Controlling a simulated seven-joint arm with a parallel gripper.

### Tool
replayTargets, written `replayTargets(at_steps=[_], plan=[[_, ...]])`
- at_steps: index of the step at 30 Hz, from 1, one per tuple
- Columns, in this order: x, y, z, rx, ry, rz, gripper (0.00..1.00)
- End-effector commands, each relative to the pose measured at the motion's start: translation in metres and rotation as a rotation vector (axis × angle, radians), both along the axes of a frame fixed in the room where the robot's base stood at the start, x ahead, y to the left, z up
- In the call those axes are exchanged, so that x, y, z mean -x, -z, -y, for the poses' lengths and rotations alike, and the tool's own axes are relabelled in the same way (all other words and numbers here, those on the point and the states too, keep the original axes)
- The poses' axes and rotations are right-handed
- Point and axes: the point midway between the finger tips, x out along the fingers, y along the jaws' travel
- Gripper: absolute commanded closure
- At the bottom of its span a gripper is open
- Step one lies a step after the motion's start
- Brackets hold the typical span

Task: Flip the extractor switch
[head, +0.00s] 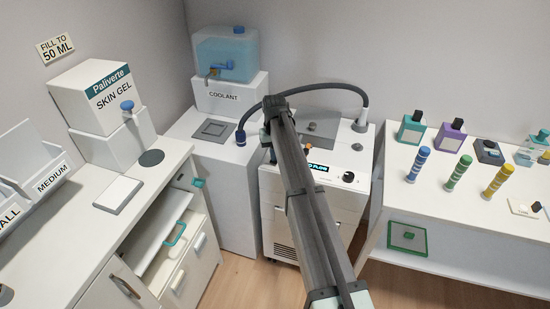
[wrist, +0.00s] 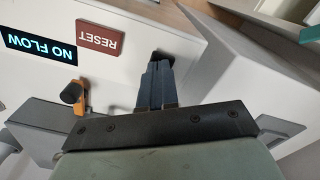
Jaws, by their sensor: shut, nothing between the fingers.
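My gripper (wrist: 157,66) is shut and empty in the wrist view, its fingertips against or just short of a small dark part (wrist: 163,56) on the white front of a machine. I cannot tell whether they touch it, or whether it is the extractor switch; no extractor label is readable. Beside it are a brown RESET label (wrist: 100,39) and a lit NO FLOW display (wrist: 41,46), both upside down. The same white machine (head: 335,199) stands in the middle of the head view. There my arm covers part of its front and my fingertips are hidden.
An orange lever with a black knob (wrist: 72,94) is close to my gripper. A dark hose (head: 318,87) arches over the machine. A coolant tank (head: 226,52) stands behind left. The right table (head: 460,221) holds bottles and a small switch plate (head: 523,208). A drawer (head: 164,235) is open at left.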

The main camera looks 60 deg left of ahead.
Motion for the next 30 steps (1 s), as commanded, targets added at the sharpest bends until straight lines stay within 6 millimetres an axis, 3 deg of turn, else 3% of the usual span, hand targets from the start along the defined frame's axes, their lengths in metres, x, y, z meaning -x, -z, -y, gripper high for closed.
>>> replayTargets(at_steps=[11, 30], plan=[[0.0, 0.001, 0.0, 0.001, 0.0, 0.0, 1.0], [0.0, -0.038, 0.0, 0.0, 0.0, 0.0, 1.0]])
